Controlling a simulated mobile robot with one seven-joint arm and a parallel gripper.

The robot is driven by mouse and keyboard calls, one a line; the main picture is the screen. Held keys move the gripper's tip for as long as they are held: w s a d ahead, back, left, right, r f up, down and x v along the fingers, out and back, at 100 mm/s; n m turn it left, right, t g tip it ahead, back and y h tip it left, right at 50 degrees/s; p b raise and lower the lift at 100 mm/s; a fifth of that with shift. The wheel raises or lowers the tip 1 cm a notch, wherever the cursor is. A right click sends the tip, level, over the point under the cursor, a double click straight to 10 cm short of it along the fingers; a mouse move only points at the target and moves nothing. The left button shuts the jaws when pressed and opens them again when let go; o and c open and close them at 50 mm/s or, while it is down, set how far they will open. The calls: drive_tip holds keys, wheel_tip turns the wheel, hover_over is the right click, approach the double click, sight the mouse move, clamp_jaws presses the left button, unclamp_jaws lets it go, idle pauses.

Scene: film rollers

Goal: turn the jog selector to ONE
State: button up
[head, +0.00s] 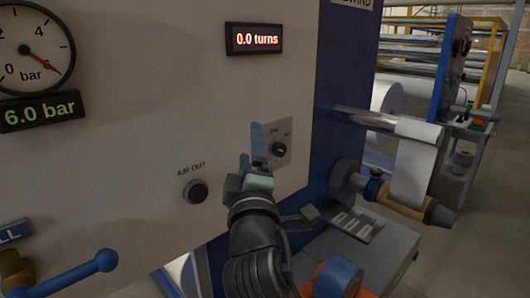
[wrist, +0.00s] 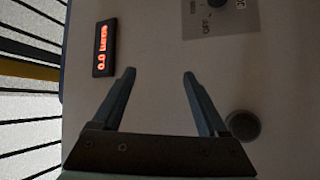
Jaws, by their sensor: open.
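The jog selector (head: 279,149) is a small black knob on a grey plate (head: 285,131) on the machine's pale front panel. In the wrist view the knob (wrist: 218,2) is cut off by the top edge, with OFF lettering on its plate (wrist: 210,22). The knob's setting is too small to tell. My gripper (head: 258,145) is open and empty in front of the panel, just left of the knob in the head view. In the wrist view the gripper fingers (wrist: 160,73) are spread apart, with bare panel showing between them and the knob beyond them to the upper right.
A black AIR OUT button (head: 195,191) sits lower left of the selector; it also shows in the wrist view (wrist: 243,125). A display (head: 254,39) reads 0.0 turns. A blue lever (head: 77,270) juts out at lower left. Rollers (head: 395,195) stand at the right.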

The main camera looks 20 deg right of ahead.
sight(280, 152)
drive_tip(key=w+d+f+n+g+h, duration=0.1)
drive_tip(key=w+d+f+n+g, duration=0.15)
drive_tip(key=d+f, duration=0.55)
drive_tip(key=shift+n, duration=0.45)
drive_tip(key=shift+a+f+b+x, duration=0.15)
drive_tip(key=shift+b+x, duration=0.1)
drive_tip(key=shift+x, duration=1.75)
drive_tip(key=shift+a+f+b+x, duration=0.1)
drive_tip(key=shift+f+b+x, duration=0.1)
drive_tip(key=shift+x, duration=1.8)
drive_tip(key=shift+a+f+b+x, duration=0.1)
drive_tip(key=shift+b+x, duration=0.15)
drive_tip(key=shift+x, duration=1.7)
drive_tip(key=shift+w+r, duration=0.1)
drive_tip(key=shift+w, duration=0.05)
clamp_jaws()
drive_tip(key=shift+r+p, duration=0.15)
drive_tip(key=shift+p, duration=0.35)
